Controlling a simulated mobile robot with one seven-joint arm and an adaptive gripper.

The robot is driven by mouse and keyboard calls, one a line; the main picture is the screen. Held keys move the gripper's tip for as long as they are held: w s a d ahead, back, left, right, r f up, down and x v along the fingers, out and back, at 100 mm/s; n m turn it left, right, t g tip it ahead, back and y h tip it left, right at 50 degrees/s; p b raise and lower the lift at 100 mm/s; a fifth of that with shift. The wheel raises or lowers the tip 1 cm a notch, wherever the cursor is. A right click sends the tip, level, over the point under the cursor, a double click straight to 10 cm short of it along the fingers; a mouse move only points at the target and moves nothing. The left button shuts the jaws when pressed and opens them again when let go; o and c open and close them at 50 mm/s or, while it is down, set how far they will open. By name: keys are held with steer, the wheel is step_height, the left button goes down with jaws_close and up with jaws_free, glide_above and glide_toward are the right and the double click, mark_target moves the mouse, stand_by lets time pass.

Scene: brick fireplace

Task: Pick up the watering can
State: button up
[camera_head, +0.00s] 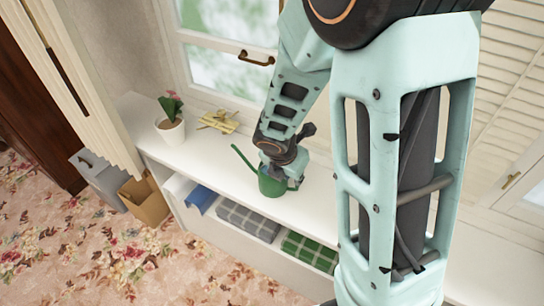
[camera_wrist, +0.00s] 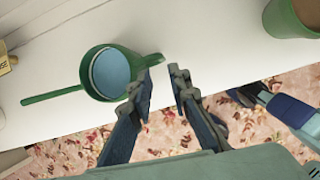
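The green watering can (camera_head: 271,186) stands upright on the white shelf top, with its long spout pointing up and left. In the wrist view the can (camera_wrist: 88,78) shows from above, blue inside its round opening, with the spout to the left and the handle to the right. My gripper (camera_wrist: 163,80) is open, its two fingers apart. The left fingertip is close to the handle; I cannot tell whether they touch. In the head view my gripper (camera_head: 294,179) is at the can's right side and partly hides it.
A potted plant (camera_head: 171,130) and a pile of yellowish sticks (camera_head: 218,121) stand left on the white shelf top (camera_head: 215,155). Folded cloths (camera_head: 248,221) lie on the lower shelf. Boxes (camera_head: 145,200) stand on the floor at left. A window (camera_head: 230,55) is behind.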

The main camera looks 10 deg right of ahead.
steer(key=b, duration=0.4)
glide_above(296, 190)
steer(key=s+a, duration=0.1)
steer(key=s, duration=0.1)
steer(key=shift+n, duration=0.4)
step_height(296, 190, down, 5)
steer(key=shift+w+a+r, duration=0.1)
steer(key=shift+w+r, duration=0.05)
steer(key=shift+w+f, duration=0.3)
steer(key=shift+f, duration=0.2)
steer(key=b+x, duration=0.4)
steer(key=x, duration=0.1)
steer(key=shift+f, duration=0.15)
jaws_close()
steer(key=shift+w, duration=0.1)
